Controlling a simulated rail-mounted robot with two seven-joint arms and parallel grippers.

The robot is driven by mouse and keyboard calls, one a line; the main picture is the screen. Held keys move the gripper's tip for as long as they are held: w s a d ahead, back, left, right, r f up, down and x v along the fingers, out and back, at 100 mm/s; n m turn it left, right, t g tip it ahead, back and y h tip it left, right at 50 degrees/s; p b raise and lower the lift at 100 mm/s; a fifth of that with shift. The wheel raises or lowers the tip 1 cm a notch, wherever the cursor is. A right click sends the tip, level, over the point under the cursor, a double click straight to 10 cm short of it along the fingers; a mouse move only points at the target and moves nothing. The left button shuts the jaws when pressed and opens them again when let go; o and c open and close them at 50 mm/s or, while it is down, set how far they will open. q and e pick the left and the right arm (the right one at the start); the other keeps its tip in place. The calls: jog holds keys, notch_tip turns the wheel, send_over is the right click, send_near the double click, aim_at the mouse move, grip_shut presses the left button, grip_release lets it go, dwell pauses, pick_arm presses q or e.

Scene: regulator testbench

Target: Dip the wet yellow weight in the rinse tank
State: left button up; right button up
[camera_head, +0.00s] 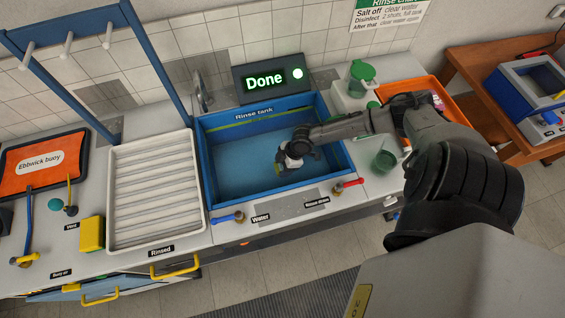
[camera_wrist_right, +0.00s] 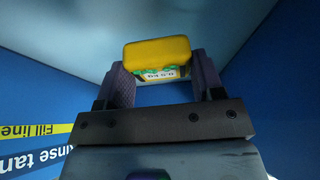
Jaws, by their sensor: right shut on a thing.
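The rinse tank (camera_head: 204,160) is a blue open basin labelled "Rinse tank" in the head view. My right gripper (camera_head: 288,158) is down inside the tank's opening, towards its right side. In the right wrist view my right gripper (camera_wrist_right: 163,80) is shut on the yellow weight (camera_wrist_right: 157,51), a rounded yellow block with a small white and green label. In the head view the weight is mostly hidden by the gripper. I cannot tell how far it is under water. Blue tank walls surround it in the wrist view. My left gripper is not in view.
A display (camera_head: 271,79) reading "Done" with a lit lamp stands behind the tank. A ribbed white tray (camera_head: 153,190) is left of it. Blue (camera_head: 228,217) and red (camera_head: 347,185) handles sit at the front. A green cup (camera_head: 384,161) is at the right, near my arm.

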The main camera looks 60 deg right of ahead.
jog(key=shift+s+a+p, duration=0.55)
jog(key=shift+a+p, duration=0.1)
jog(key=shift+a, duration=0.05)
jog(key=shift+w+d+f+b, duration=0.1)
jog(key=shift+w+d+b, duration=0.15)
jog(key=shift+d+b, duration=0.15)
jog(key=shift+w+d+b, duration=0.95)
jog(key=shift+b, duration=0.25)
jog(key=shift+w+d+b, duration=0.3)
jog(key=shift+d+b, duration=0.1)
jog(key=shift+w+d, duration=0.1)
jog(key=shift+w, duration=0.05)
jog(key=shift+r, duration=0.2)
